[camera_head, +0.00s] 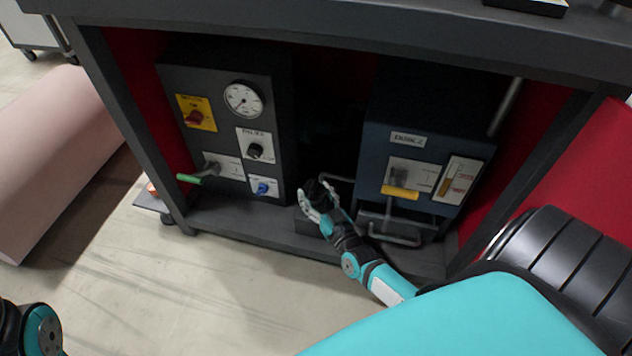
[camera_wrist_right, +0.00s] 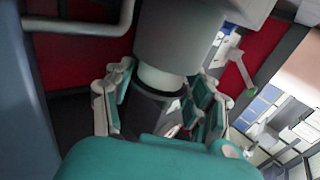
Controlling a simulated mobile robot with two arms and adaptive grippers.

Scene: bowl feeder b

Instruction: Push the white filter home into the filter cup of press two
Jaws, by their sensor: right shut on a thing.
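Press two (camera_head: 425,140) is the blue-grey unit on the right of the bench bay, with a small label on its front. My right gripper (camera_head: 318,200) is low in the bay, left of that unit. In the right wrist view, the fingers of my right gripper (camera_wrist_right: 162,98) stand on both sides of the white filter (camera_wrist_right: 162,79). The filter shows as a short white band below a grey cylinder (camera_wrist_right: 178,35), which looks like the filter cup. A dark ring lies below the band. How deep the filter sits is hidden. My left gripper is out of view.
A dark panel unit (camera_head: 225,130) with a gauge and knobs stands to the left. A bent grey bar (camera_wrist_right: 85,27) is close to my right gripper. A yellow-gripped lever (camera_head: 400,192) and a lower handle (camera_head: 392,238) stick out from press two.

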